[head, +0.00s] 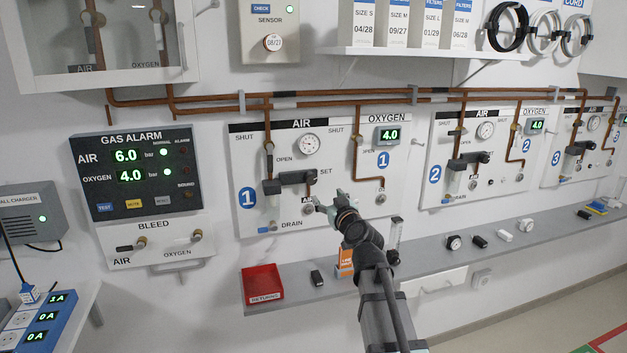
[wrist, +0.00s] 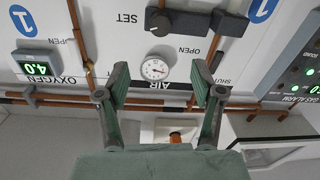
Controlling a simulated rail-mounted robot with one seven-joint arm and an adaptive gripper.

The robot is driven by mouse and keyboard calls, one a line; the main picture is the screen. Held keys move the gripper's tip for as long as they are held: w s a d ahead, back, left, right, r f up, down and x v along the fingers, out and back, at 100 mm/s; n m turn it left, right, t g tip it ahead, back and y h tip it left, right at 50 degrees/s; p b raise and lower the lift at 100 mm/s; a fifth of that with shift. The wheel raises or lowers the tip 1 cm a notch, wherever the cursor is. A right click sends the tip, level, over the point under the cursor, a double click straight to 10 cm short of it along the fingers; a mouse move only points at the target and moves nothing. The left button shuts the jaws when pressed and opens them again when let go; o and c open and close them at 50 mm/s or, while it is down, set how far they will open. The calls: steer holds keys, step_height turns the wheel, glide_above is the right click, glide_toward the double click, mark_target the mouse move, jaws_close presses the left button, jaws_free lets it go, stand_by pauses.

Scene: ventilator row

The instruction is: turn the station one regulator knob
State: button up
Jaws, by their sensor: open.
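The station one panel (head: 236,150), marked with a blue 1, is on the wall ahead of me. Its dark regulator block (head: 292,179) sits below the round gauge (head: 308,144), beside the word SET. In the wrist view, which is upside down, the round black regulator knob (wrist: 159,21) shows at the top on the dark block (wrist: 190,20). My gripper (head: 329,203) is in front of the panel's lower right part in the head view. In the wrist view my gripper (wrist: 160,76) has its fingers wide apart and empty. The gauge (wrist: 155,69) shows between them, and the knob lies beyond the fingertips.
Copper pipes run along the panel top and down both sides of the regulator. A grey shelf (head: 425,268) below carries a red returns tray (head: 262,285) and small items. The gas alarm box (head: 132,172) is to the left; the station two panel (head: 445,125) is right.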

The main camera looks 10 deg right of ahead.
mark_target(312, 179)
steer(key=w+p, duration=0.1)
steer(key=w, duration=0.3)
steer(key=w+a+p, duration=0.1)
steer(key=w, duration=0.3)
steer(key=w+a+p, duration=0.1)
steer(key=w, duration=0.3)
steer(key=shift+w+r, duration=0.1)
steer(key=shift+w, duration=0.25)
steer(key=shift+w+a+p, duration=0.15)
steer(key=shift+w+p, duration=0.2)
steer(key=shift+w, duration=0.4)
steer(key=c, duration=1.1)
